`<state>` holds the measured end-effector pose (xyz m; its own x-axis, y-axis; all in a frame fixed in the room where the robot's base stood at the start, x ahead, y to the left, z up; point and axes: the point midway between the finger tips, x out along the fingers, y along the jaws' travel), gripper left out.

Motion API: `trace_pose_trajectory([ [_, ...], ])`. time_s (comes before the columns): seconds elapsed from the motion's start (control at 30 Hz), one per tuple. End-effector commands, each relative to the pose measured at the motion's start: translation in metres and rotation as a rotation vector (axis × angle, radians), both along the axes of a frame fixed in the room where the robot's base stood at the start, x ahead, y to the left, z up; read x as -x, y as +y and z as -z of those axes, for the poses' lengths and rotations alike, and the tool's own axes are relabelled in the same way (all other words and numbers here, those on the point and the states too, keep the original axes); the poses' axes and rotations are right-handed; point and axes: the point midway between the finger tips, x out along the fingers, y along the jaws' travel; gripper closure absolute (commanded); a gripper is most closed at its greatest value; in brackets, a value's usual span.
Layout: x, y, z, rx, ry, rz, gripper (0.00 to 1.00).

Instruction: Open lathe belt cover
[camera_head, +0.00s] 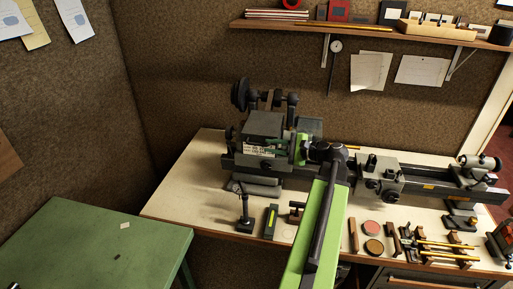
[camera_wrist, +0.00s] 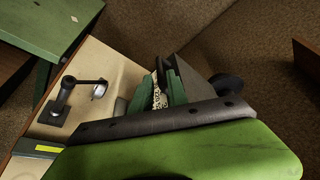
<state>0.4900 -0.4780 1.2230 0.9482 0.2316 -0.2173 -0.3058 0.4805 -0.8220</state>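The lathe (camera_head: 385,180) stands along the bench. Its headstock, with a grey box-like belt cover (camera_head: 264,124) on top, is at the left end; the cover appears closed. A pale label plate (camera_head: 258,151) is on the front below it. My gripper (camera_head: 284,147) is at the right front of the headstock, close to the plate. In the wrist view its two green fingers (camera_wrist: 160,90) stand apart, with the label plate (camera_wrist: 157,97) showing through the gap. The grey cover (camera_wrist: 205,58) is just right of the fingers. Whether they touch it is unclear.
A small dark stand (camera_head: 245,212) and a green-yellow block (camera_head: 270,221) stand in front of the headstock. Brass rods (camera_head: 447,246) and small parts lie on the bench at right. A green table (camera_head: 95,245) is at left. A shelf (camera_head: 370,35) hangs above.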

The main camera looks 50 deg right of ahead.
Motion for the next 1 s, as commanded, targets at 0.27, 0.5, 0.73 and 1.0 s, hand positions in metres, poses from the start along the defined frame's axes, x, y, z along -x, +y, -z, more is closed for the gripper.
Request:
trace_pose_trajectory([
  [0.27,-0.052,0.013,0.013,0.001,0.0,-0.003,0.8],
  [0.5,-0.063,0.016,0.014,0.0,0.0,-0.002,0.8],
  [0.73,-0.063,0.017,0.014,0.001,0.0,-0.003,0.88],
  [1.0,-0.063,0.017,0.014,0.001,0.0,-0.003,1.0],
])
